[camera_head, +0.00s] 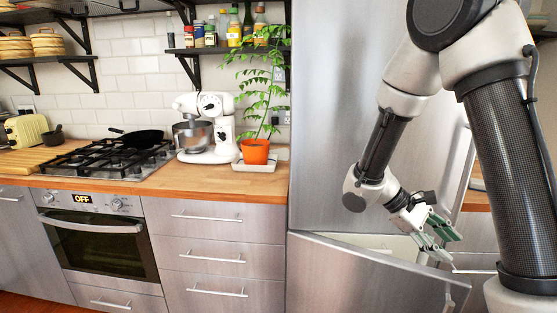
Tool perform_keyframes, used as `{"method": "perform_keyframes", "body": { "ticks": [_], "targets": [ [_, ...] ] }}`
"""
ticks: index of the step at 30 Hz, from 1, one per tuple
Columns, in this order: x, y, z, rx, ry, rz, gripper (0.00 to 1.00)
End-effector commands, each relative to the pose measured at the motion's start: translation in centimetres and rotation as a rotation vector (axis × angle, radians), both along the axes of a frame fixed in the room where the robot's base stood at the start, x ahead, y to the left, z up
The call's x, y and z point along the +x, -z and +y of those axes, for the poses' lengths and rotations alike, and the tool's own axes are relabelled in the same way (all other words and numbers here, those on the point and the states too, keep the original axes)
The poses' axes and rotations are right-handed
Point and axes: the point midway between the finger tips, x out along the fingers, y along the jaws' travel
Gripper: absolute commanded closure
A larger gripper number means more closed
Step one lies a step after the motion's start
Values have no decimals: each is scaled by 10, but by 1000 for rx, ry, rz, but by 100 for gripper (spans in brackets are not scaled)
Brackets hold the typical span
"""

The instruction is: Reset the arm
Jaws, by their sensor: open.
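My gripper (437,240) is open and appears empty, its greenish fingers pointing down and to the right. It hangs in front of the tall steel fridge (335,120), above the top edge of the lower fridge door (365,285). That lower door stands partly open, with a pale interior showing behind its top edge. Whether the fingers touch the door cannot be told. My arm is bent, coming down from the upper right.
Left of the fridge is a wooden counter (215,181) over steel drawers (205,255) and an oven (100,243). A potted plant (255,151), a white stand mixer (218,130) and a gas hob (108,158) with a black pan (142,137) stand there. Shelves hang above.

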Motion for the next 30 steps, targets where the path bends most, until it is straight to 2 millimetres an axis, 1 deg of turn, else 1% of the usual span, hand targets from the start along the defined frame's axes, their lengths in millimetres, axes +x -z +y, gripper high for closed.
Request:
{"method": "perform_keyframes", "body": {
  "ticks": [1, 3, 12, 20, 30],
  "targets": [
    [-4, -10, -2, 32, 26, -33, 57],
    [-11, -21, -3, 75, 61, -73, 57],
    [-42, -62, -4, 269, 190, -260, 57],
    [-68, -93, 0, 437, 272, -441, 57],
    [-99, -129, 11, 647, 334, -701, 57]
  ]
}}
